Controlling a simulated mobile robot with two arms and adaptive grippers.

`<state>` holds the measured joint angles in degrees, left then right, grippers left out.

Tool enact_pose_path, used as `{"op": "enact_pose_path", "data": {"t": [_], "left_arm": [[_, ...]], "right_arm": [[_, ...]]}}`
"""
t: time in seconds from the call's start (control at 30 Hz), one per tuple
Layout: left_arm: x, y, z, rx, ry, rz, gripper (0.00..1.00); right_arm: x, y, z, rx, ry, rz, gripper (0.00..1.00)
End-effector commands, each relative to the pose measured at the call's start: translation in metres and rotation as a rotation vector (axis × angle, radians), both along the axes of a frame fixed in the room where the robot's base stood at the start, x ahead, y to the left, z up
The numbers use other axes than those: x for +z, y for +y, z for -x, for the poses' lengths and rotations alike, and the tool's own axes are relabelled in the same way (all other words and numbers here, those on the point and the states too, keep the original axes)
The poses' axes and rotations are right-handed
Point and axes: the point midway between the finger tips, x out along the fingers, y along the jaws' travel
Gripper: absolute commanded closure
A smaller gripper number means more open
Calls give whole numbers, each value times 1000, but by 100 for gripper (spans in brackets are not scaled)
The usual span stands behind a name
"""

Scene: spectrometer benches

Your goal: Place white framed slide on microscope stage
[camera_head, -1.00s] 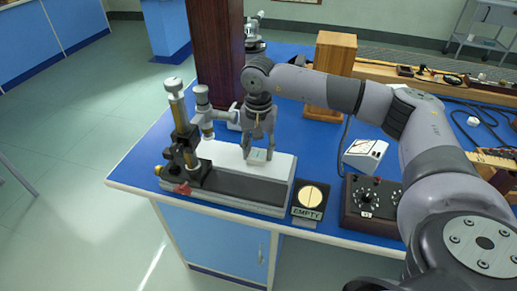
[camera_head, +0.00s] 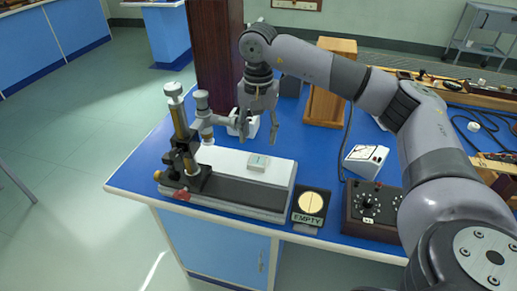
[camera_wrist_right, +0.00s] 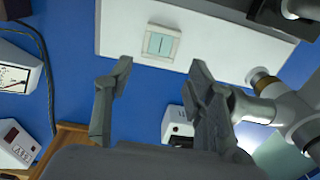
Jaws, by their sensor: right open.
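The white framed slide (camera_head: 259,162) lies flat on the white top of the microscope stage (camera_head: 226,164), toward its right part. It also shows in the right wrist view (camera_wrist_right: 162,43), a pale frame around a greenish pane, apart from the fingers. The microscope (camera_head: 180,140) stands at the stage's left end with a brass and black column. My right gripper (camera_head: 258,142) is open and empty, above and behind the slide. In the wrist view its fingers (camera_wrist_right: 157,77) are spread wide with nothing between them. My left gripper is not in view.
A round dial on a stand marked EMPTY (camera_head: 310,204) is right of the stage. A dark knob box (camera_head: 372,208) and a white meter (camera_head: 366,160) stand farther right. A wooden block (camera_head: 329,85) and a dark red pillar (camera_head: 217,55) rise behind.

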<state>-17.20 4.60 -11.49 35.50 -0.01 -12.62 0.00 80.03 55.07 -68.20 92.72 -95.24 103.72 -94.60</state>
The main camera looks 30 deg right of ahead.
Motion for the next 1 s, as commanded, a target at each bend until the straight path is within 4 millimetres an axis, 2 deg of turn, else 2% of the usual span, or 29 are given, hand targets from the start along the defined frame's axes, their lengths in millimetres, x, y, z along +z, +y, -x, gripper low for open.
{"op": "enact_pose_path", "data": {"t": [0.1,0.3,1.0], "left_arm": [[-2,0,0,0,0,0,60],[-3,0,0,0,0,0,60],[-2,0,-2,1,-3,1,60]], "right_arm": [[21,0,-1,0,-2,-2,51],[40,0,0,0,0,0,51],[42,0,0,-1,1,0,51]]}}
